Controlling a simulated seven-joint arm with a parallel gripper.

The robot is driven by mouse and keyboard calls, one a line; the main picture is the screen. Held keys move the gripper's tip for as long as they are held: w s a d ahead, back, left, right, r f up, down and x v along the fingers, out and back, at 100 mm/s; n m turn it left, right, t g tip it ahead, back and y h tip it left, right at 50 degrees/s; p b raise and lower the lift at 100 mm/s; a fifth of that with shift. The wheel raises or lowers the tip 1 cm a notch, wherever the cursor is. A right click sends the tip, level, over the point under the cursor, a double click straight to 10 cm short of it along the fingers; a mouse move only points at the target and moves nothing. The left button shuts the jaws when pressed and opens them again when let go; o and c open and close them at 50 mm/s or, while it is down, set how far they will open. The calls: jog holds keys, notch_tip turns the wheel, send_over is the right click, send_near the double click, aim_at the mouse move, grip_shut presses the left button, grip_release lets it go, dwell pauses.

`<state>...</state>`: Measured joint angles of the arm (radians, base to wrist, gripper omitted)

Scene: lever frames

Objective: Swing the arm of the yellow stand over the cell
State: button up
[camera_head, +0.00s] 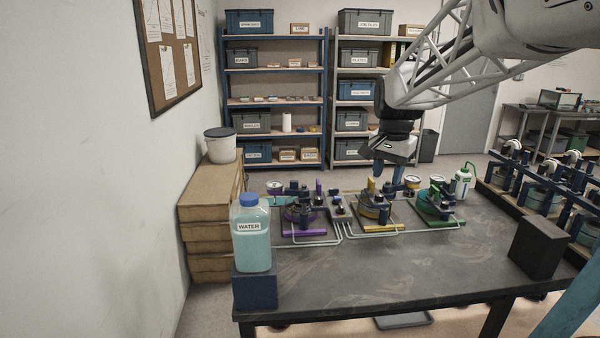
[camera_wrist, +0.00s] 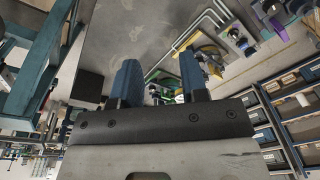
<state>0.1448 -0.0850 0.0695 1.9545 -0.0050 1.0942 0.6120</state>
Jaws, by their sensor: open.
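The yellow stand (camera_head: 383,228) is the middle one of three stands on the dark table (camera_head: 400,270) in the head view. It has a yellow front bar, a dark post and a round yellowish part with a gauge nearby. My gripper (camera_head: 386,184) is above and behind it, pointing down, with its two blue fingers apart and nothing between them. In the wrist view the open fingers (camera_wrist: 158,75) show in front of the stands, and a yellow part (camera_wrist: 209,57) shows right of the right finger. The head view does not show clearly which piece is the yellow stand's arm or cell.
A purple stand (camera_head: 304,234) is on the left and a green stand (camera_head: 441,224) on the right. Pale pipes run between them. A water bottle (camera_head: 251,250) stands on a block at the left edge. A black block (camera_head: 536,247) stands at right. The table's front is bare.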

jog(key=w+d+f+m, duration=0.1)
jog(key=w+d+m, duration=0.15)
jog(key=w, duration=0.45)
jog(key=w+d+f+m, duration=0.1)
jog(key=w+d, duration=0.3)
jog(key=w, duration=0.3)
jog(key=m+g, duration=0.1)
jog(key=m, duration=0.3)
send_near(400, 183)
jog(key=shift+w+a, duration=0.35)
jog(key=shift+a, duration=0.2)
jog(key=shift+f, duration=0.1)
jog(key=shift+f, duration=3.85)
grip_shut()
